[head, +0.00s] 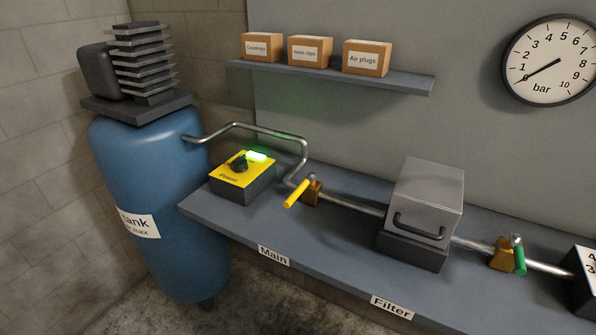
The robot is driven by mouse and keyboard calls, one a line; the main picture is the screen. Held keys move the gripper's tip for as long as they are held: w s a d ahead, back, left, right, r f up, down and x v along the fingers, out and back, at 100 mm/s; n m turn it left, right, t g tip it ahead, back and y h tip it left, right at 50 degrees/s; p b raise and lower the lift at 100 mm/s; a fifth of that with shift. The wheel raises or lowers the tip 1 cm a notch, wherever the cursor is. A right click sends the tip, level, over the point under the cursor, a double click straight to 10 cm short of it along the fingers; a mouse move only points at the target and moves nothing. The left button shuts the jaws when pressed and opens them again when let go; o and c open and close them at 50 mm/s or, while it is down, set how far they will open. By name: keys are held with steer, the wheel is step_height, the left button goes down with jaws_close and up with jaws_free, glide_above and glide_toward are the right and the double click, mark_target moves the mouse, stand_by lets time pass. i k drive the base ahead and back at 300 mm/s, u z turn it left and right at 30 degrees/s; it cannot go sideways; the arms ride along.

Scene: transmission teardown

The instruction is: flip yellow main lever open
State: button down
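The yellow main lever (296,193) sits on a brass valve (312,191) on the metal pipe, behind the "Main" label (274,256). The lever points down and to the left, toward the front of the bench, and stands across the pipe's run. Nothing touches it. My gripper is not in view.
A grey box with a handle (428,200) stands right of the valve. A green lever (519,260) is farther right. A yellow power box (243,177) with a lit green light stands left, beside the blue tank (150,190). The gauge (550,60) needle points near 0. The bench front (300,235) is clear.

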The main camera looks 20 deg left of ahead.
mark_target(309, 179)
steer(key=u, duration=1.05)
steer(key=k, duration=0.5)
steer(key=u, duration=0.75)
steer(key=i, duration=0.95)
steer(key=z, duration=0.9)
